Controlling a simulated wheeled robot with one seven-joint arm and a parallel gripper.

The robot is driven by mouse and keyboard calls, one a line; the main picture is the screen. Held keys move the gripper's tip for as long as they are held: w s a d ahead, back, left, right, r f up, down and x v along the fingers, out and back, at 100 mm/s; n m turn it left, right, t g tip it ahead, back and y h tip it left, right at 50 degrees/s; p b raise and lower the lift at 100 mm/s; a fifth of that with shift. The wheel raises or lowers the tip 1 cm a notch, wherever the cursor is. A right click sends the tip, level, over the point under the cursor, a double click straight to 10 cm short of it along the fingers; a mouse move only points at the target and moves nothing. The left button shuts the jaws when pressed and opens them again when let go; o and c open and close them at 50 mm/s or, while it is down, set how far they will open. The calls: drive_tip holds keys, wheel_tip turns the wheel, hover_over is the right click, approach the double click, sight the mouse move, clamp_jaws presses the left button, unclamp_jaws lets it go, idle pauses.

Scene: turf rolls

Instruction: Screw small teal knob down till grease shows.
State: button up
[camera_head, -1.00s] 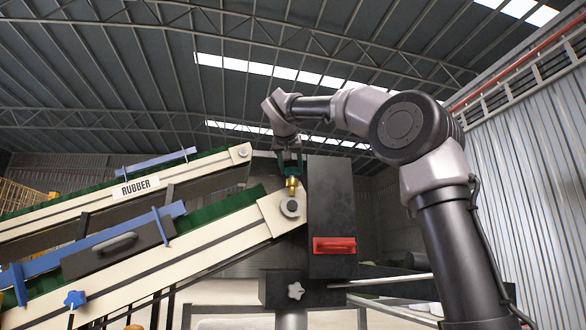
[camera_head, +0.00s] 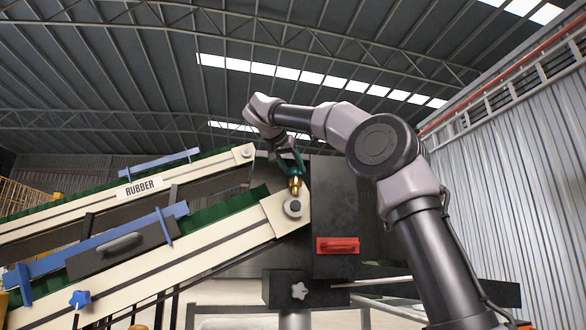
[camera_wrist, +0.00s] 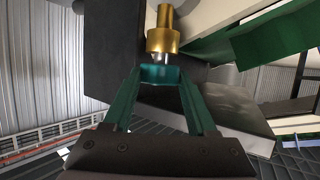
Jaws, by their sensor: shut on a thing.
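The small teal knob (camera_wrist: 163,75) sits between my gripper's fingertips in the wrist view, at the end of a brass cup body (camera_wrist: 162,40). In the head view the brass body (camera_head: 295,184) stands just above the grey roller end of the lower conveyor. My gripper (camera_head: 292,164) reaches it from above, its green fingers shut on the knob. A short pale stem shows between knob and brass body in the wrist view. Most of the knob is hidden by the fingers in the head view. I cannot make out any grease.
The lower conveyor (camera_head: 205,252) slopes up to the brass body, with the "RUBBER" conveyor (camera_head: 212,171) behind it. A dark upright box (camera_head: 336,215) with a red handle (camera_head: 337,245) stands close on the right. A blue star knob (camera_head: 79,299) is at lower left.

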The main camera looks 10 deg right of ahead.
drive_tip(key=o, duration=1.1)
drive_tip(key=shift+f, duration=0.1)
drive_tip(key=v, duration=1.1)
